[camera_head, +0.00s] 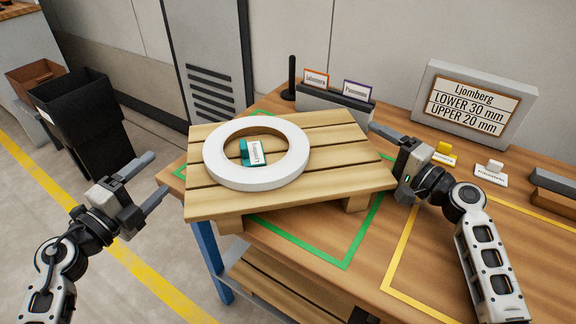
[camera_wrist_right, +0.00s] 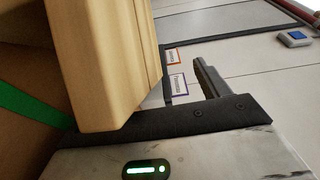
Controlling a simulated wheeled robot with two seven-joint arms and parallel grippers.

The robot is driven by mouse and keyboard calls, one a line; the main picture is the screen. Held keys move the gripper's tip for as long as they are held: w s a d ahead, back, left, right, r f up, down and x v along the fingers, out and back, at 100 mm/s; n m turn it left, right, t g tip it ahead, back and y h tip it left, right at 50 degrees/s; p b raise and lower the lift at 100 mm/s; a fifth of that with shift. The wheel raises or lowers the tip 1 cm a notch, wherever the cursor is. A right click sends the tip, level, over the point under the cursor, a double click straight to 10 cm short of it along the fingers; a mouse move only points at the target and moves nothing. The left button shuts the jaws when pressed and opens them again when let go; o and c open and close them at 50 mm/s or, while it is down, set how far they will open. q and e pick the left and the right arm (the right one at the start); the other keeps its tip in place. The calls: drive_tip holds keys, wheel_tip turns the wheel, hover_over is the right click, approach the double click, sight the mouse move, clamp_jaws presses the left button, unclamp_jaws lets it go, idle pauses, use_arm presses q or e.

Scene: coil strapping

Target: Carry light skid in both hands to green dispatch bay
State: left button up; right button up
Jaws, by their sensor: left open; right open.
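My right gripper (camera_head: 386,160) is open at the skid's right end. In the right wrist view, the skid's wood (camera_wrist_right: 105,60) is close beside a finger (camera_wrist_right: 208,82); I cannot tell whether they touch.
A yellow outline (camera_head: 396,262) lies right of the green one. A sign (camera_head: 470,98), a card holder (camera_head: 335,103) and small labelled blocks (camera_head: 490,172) stand along the back and right. Black bins (camera_head: 85,115) stand on the floor at left. Wooden slats (camera_head: 285,285) show under the table.

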drive_tip(key=f, duration=0.1)
drive_tip(key=s+f, duration=0.1)
drive_tip(key=shift+s+d+f+g, duration=0.1)
drive_tip(key=shift+s+f+g, duration=0.05)
drive_tip(key=shift+f+g, duration=0.15)
drive_tip(key=v, duration=0.2)
drive_tip(key=r+v, duration=0.1)
drive_tip(key=v, duration=0.2)
drive_tip(key=shift+d, duration=0.2)
drive_tip(key=shift+s+d+r, duration=0.25)
drive_tip(key=shift+s+d, duration=0.2)
drive_tip(key=shift+s, duration=0.1)
use_arm(q)
drive_tip(key=shift+w+f, duration=0.2)
drive_tip(key=shift+f, duration=0.35)
drive_tip(key=shift+r, duration=0.15)
use_arm(e)
drive_tip(key=shift+r, duration=0.15)
drive_tip(key=shift+d+r+p, duration=0.1)
drive_tip(key=shift+r+p, duration=0.1)
drive_tip(key=shift+p, duration=0.25)
use_arm(q)
wheel_tip(320, 180, up, 13)
drive_tip(key=p, duration=1.3)
drive_tip(key=shift+d, duration=0.2)
use_arm(e)
wheel_tip(320, 180, up, 15)
